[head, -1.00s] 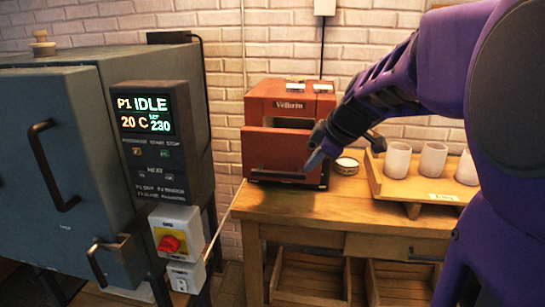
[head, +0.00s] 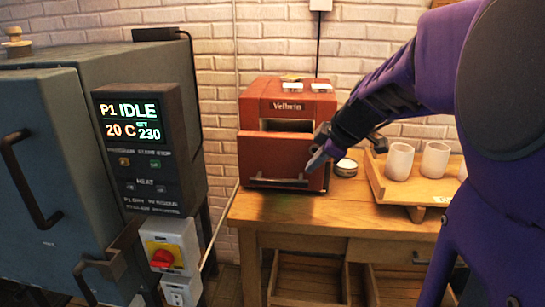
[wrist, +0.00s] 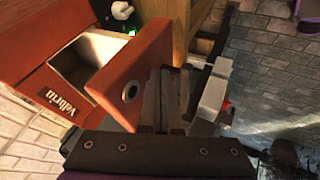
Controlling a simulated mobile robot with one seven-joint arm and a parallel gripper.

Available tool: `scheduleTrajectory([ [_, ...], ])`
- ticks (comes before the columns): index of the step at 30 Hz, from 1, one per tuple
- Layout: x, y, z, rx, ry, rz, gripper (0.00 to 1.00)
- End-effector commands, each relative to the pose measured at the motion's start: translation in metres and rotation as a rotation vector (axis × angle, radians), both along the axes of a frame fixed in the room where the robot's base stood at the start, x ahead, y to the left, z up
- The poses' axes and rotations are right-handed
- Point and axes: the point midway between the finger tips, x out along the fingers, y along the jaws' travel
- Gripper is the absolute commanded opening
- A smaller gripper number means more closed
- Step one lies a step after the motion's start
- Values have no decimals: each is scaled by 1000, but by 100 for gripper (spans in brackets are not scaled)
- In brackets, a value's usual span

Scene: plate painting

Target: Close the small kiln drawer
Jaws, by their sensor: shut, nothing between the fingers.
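The small red kiln (head: 290,101), labelled "Velbrin", stands on the wooden table. Its drawer (head: 275,157) is open: the red front stands out from the body, with a dark gap above it and a dark bar handle (head: 279,183) low on it. In the wrist view the drawer front (wrist: 141,66) stands apart from the kiln body (wrist: 35,98), with the pale chamber showing between. My gripper (head: 314,164) is shut and empty at the right part of the drawer front. Its fingers (wrist: 165,97) lie close beside the front; I cannot tell whether they touch.
A small round tin (head: 346,168) stands right of the kiln. Farther right, a wooden board (head: 418,190) carries pale cups (head: 399,162). A large grey kiln (head: 60,130) with a control panel (head: 148,140) stands at left. The table's front left is clear.

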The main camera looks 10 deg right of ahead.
Motion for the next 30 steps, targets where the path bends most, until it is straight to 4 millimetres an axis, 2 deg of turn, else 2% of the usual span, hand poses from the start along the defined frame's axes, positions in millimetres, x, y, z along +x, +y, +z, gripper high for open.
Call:
scheduleTrajectory([
  [5,10,-3,-1,0,0,0,0],
  [21,120,-39,1,-1,2,-1,0],
  [25,134,-43,0,0,2,0,0],
  [30,139,-46,0,-2,-2,-2,0],
])
